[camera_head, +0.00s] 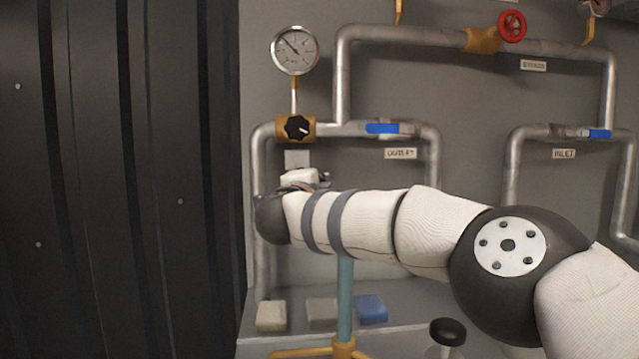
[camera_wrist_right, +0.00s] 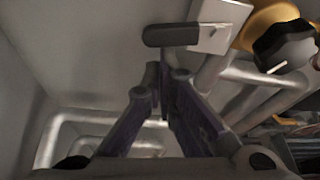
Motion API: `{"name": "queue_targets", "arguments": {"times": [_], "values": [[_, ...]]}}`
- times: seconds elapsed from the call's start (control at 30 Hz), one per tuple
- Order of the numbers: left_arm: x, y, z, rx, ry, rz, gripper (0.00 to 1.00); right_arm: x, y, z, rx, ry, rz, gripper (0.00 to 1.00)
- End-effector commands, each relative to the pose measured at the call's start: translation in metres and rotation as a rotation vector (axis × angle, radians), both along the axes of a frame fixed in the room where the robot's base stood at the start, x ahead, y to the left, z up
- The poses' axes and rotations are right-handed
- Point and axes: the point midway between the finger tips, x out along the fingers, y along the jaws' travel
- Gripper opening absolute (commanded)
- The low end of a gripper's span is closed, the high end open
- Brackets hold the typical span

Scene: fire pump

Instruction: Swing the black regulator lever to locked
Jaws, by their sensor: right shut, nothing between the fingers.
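A dark lever (camera_wrist_right: 170,35) with a rounded end extends left from a pale plate (camera_wrist_right: 215,25) in the right wrist view. The lever lies roughly level in that picture. My right gripper (camera_wrist_right: 165,75) is shut and empty. Its fingertips appear just below the lever in the picture; I cannot tell whether they touch it. In the head view the plate (camera_head: 297,158) shows under the black knob, but the lever cannot be made out and my right arm hides the gripper's fingers. My left gripper is not in view.
A black knob (camera_head: 298,127) sits on a brass body below a round gauge (camera_head: 295,50). Metal pipes (camera_head: 343,85) and blue-handled valves (camera_head: 382,128) surround the area. A red wheel (camera_head: 512,25) is at upper right. Several blocks lie on the ledge (camera_head: 400,300) below.

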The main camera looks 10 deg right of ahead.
Motion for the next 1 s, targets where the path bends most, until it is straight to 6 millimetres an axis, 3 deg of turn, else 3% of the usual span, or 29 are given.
{"name": "queue_targets", "arguments": {"times": [0.2, 0.4, 0.6, 1.0], "values": [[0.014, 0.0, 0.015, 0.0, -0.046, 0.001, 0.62, 0.001, -0.029, 0.021, 0.003, -0.01, 0.0, 0.0], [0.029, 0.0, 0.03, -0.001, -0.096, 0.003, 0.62, -0.047, -0.009, 0.016, -0.001, -0.009, 0.006, 0.0], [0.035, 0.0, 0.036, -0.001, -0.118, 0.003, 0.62, -0.08, 0.002, 0.008, 0.0, -0.005, 0.003, 0.0], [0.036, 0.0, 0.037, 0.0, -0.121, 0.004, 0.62, -0.091, 0.006, 0.001, 0.002, 0.0, 0.002, 0.0]]}}
